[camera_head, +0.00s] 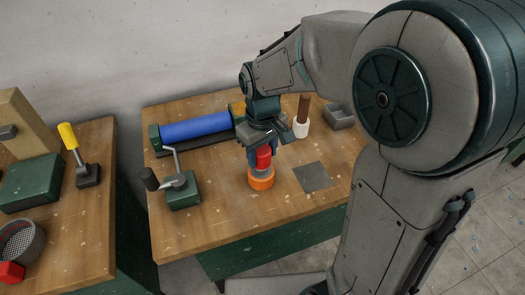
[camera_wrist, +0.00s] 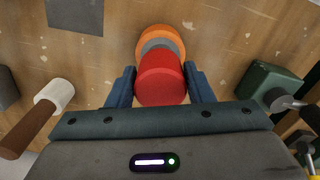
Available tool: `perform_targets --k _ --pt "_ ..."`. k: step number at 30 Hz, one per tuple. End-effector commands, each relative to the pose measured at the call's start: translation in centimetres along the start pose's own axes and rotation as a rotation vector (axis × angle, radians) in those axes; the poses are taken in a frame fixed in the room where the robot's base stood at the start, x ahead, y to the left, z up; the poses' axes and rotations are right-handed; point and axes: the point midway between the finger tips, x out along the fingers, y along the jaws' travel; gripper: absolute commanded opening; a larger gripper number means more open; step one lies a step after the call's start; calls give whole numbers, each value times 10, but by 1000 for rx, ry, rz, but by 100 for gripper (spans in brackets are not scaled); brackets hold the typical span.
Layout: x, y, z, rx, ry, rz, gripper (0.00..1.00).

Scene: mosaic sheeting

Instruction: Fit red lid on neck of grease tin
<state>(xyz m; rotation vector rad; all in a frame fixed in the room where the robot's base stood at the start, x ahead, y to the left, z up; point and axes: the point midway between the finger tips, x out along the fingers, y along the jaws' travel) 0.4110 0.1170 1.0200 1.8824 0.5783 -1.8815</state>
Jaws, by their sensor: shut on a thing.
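My gripper (camera_head: 259,152) points down over the table and is shut on the red lid (camera_head: 264,158). In the wrist view the red lid (camera_wrist: 160,80) sits between the two blue fingers. The grease tin (camera_head: 262,183) is orange with a grey upper part and stands upright on the table just below the lid. In the wrist view the orange tin (camera_wrist: 148,35) and its grey top (camera_wrist: 163,42) show partly beyond the lid. The lid overlaps the tin in both views; I cannot tell whether it touches the neck, which is mostly hidden.
A grey square plate (camera_head: 312,177) lies right of the tin. A green block with a crank (camera_head: 183,193) stands left, a blue roller (camera_head: 195,128) behind. A brown-handled tool with a white head (camera_head: 301,127) and a grey tray (camera_head: 338,117) are at the back right. The front is clear.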

Motion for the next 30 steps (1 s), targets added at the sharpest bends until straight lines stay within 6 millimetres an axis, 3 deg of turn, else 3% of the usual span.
perform_targets --k 30 --pt "26 0 0 -1 -1 0 22"
